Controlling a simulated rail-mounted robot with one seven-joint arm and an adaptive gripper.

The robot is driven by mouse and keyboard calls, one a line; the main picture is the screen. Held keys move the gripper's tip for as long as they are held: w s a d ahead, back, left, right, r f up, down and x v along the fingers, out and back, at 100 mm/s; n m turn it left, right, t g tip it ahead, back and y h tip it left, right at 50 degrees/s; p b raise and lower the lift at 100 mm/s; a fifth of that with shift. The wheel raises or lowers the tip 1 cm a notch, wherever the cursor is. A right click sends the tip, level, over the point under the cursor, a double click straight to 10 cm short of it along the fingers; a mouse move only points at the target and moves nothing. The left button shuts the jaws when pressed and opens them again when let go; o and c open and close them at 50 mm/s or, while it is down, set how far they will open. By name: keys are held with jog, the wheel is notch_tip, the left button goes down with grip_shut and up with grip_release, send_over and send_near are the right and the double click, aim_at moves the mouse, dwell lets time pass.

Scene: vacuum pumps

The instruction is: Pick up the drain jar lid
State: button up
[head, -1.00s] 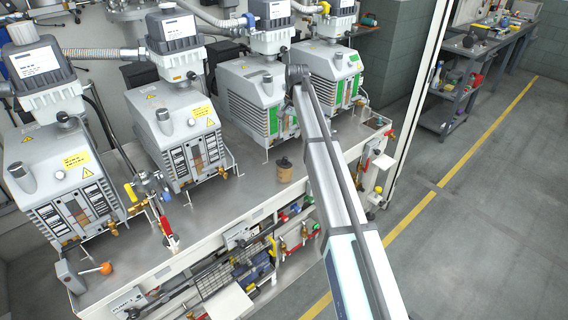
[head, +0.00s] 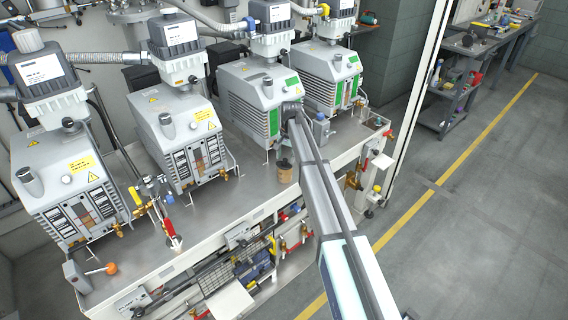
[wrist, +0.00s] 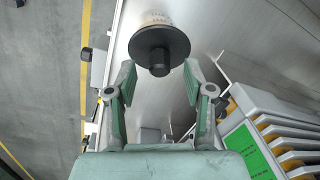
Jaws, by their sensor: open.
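The drain jar (head: 285,174) stands on the grey bench top in front of the pumps, a small tan jar with a dark lid (head: 284,162) on it. In the wrist view the jar (wrist: 154,17) is at the top. Its lid (wrist: 160,42) is a black disc with a short black knob (wrist: 160,69) in the middle. My gripper (wrist: 159,76) is open, with one green-padded finger on each side of the knob's line. The knob appears between the fingertips, apart from both. I cannot tell how far the fingertips are from the lid in depth.
Several grey vacuum pumps (head: 187,135) line the back of the bench (head: 222,200). A pump with green panels (wrist: 255,150) is close on the right in the wrist view. Valves and hoses sit along the front edge.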

jog(key=shift+f, duration=0.8)
grip_shut()
